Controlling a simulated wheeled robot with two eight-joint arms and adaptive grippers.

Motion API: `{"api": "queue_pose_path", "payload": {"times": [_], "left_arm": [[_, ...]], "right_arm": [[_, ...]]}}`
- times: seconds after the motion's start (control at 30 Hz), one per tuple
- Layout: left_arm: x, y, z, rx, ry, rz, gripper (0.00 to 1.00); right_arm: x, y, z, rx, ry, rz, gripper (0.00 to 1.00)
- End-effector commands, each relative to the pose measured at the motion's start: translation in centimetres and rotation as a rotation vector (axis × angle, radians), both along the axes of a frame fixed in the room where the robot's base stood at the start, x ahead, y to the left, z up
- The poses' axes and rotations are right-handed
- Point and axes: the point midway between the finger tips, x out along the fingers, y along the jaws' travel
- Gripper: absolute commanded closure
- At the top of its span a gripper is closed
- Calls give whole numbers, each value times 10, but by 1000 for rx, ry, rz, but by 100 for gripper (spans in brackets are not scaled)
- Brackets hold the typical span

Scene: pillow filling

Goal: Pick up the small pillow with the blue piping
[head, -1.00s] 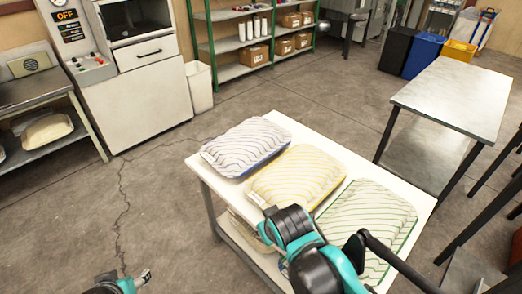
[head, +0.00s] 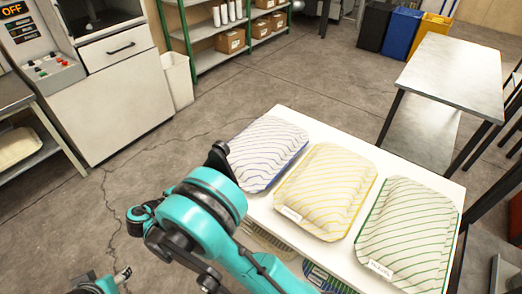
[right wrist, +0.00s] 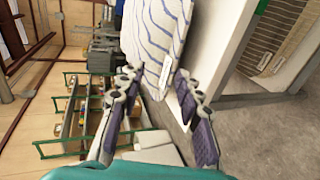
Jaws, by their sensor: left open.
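The small pillow with blue piping (head: 268,150) lies at the far left end of the white table, its near left side partly covered by my right arm. In the right wrist view the blue-striped pillow (right wrist: 160,35) with a white tag stands between and beyond the fingers of my right gripper (right wrist: 156,82), which is open. I cannot tell whether the fingers touch it. In the head view my right arm hides most of that gripper. My left gripper (head: 122,275) is open and empty at the lower left, over the floor, away from the pillows.
A yellow-piped pillow (head: 325,190) lies in the middle of the white table (head: 287,112), and a green-piped one (head: 408,235) at its right. A metal table (head: 450,78) stands at the back right. A white bin (head: 177,80) stands by the machine. The floor at left is clear.

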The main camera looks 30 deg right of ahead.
Motion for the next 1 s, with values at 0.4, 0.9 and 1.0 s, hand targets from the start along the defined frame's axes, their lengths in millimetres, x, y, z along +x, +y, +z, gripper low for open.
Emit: {"api": "queue_pose_path", "payload": {"times": [0.4, 0.9, 1.0], "left_arm": [[0, 0, -16, 0, 0, 0, 48], [0, 0, -28, 0, 0, 0, 48], [0, 0, -28, 0, 0, 0, 48]], "right_arm": [[11, -24, -28, -8, -4, -4, 66], [30, -71, -60, -8, -4, -2, 66], [34, -80, -63, -7, -3, -3, 66]]}}
